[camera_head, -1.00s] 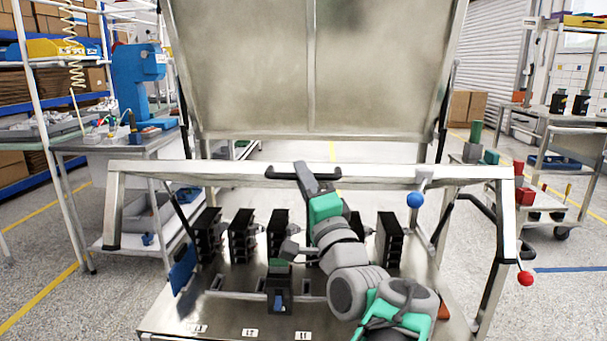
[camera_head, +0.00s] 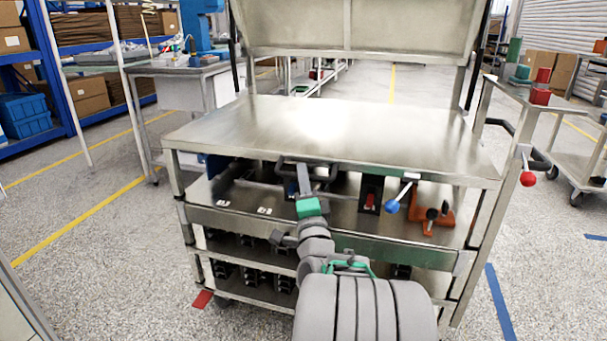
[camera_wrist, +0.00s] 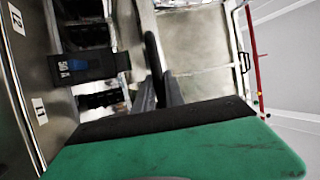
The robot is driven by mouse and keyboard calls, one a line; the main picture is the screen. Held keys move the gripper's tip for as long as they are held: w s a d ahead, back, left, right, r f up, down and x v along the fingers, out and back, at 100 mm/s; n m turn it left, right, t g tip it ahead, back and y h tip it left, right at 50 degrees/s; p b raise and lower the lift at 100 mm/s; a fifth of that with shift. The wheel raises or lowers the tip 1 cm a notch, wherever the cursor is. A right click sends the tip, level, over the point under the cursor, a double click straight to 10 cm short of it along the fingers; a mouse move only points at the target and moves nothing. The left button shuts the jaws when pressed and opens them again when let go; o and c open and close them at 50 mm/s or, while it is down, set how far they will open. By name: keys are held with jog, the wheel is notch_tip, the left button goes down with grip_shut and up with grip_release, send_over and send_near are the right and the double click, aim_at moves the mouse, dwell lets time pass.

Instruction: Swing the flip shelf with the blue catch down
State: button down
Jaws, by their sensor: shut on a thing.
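A wide steel shelf (camera_head: 320,125) lies about flat across the rack in the head view. I take it for the flip shelf. The blue ball catch (camera_head: 392,206) stands on a pale lever below its front edge, right of centre. My gripper (camera_head: 303,180) is below the middle of that edge, at a black handle (camera_head: 290,168) that is partly hidden. In the wrist view my gripper's dark fingers (camera_wrist: 168,92) are shut on a black bar (camera_wrist: 154,55), which looks like this handle. The shelf's underside is hidden.
Another steel panel (camera_head: 350,25) stands raised behind. A red ball catch (camera_head: 527,178) is at the right and an orange clamp (camera_head: 432,219) beside the blue catch. Breakers sit on lower levels, one (camera_wrist: 88,66) close by in the wrist view. Open floor lies left.

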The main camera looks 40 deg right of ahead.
jog(key=shift+s+d+f, duration=0.1)
jog(key=shift+d+f, duration=0.05)
jog(key=shift+f, duration=0.7)
jog(key=c, duration=1.7)
grip_release()
jog(key=shift+f, duration=0.15)
jog(key=shift+r, duration=0.3)
jog(key=v, duration=0.7)
jog(key=shift+s+a, duration=0.25)
jog(key=shift+a, duration=0.1)
jog(key=shift+r, duration=0.1)
